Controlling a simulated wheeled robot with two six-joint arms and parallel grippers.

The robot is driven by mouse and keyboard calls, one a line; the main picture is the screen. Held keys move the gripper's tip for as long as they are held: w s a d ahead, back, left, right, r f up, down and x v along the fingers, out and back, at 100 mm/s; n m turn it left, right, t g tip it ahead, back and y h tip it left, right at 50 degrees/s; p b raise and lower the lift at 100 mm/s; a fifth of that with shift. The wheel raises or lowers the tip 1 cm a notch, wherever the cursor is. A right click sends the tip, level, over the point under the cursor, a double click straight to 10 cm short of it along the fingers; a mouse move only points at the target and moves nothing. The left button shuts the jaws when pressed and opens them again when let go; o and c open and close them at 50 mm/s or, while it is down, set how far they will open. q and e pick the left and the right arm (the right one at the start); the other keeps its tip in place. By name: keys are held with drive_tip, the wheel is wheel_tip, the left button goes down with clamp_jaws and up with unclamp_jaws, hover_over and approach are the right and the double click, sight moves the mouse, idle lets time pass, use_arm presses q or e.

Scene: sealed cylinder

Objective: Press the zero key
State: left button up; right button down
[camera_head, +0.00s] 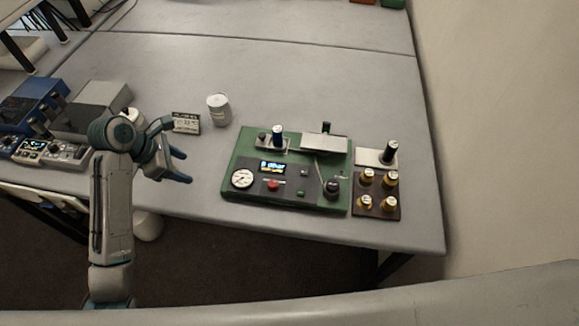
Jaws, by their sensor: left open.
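A green bench unit (236,170) sits on the table right of centre. Its dark front panel has a lit blue display (272,167), a round white dial (242,179), a red button (273,185) and small dark keys (304,172). The key labels are too small to read, so I cannot tell which is the zero key. My left gripper (184,167) is open and empty, left of the unit and apart from it, over the table's front edge area. My right gripper is not in view.
A white can (219,109) and a small labelled box (186,122) stand behind my left gripper. A brown block with several amber-capped vials (366,203) sits right of the unit. Other instruments (35,148) stand at the left.

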use_arm(q)
drive_tip(key=s+a+f+m+y, duration=0.2)
drive_tip(key=s+f+m+y, duration=0.1)
drive_tip(key=s+f+m, duration=0.9)
drive_tip(key=s+a+f+m+y+b, duration=0.1)
drive_tip(key=s+a+f+b, duration=0.15)
drive_tip(key=f, duration=0.85)
drive_tip(key=s+a+f+m+b, duration=0.1)
drive_tip(key=s+f+m+b, duration=0.15)
drive_tip(key=f, duration=0.85)
drive_tip(key=s+a+f+m+y+b, duration=0.1)
drive_tip(key=s+f, duration=0.3)
drive_tip(key=f, duration=0.8)
drive_tip(key=s+a+f+m+g+b, duration=0.1)
drive_tip(key=s+f+m+b, duration=0.3)
drive_tip(key=s+f, duration=1.6)
drive_tip(key=s+m, duration=0.1)
drive_tip(key=s, duration=0.3)
drive_tip(key=shift+s+a+f+y+b, duration=0.2)
drive_tip(key=shift+a+f+y+b, duration=0.1)
drive_tip(key=shift+a+f+b, duration=0.1)
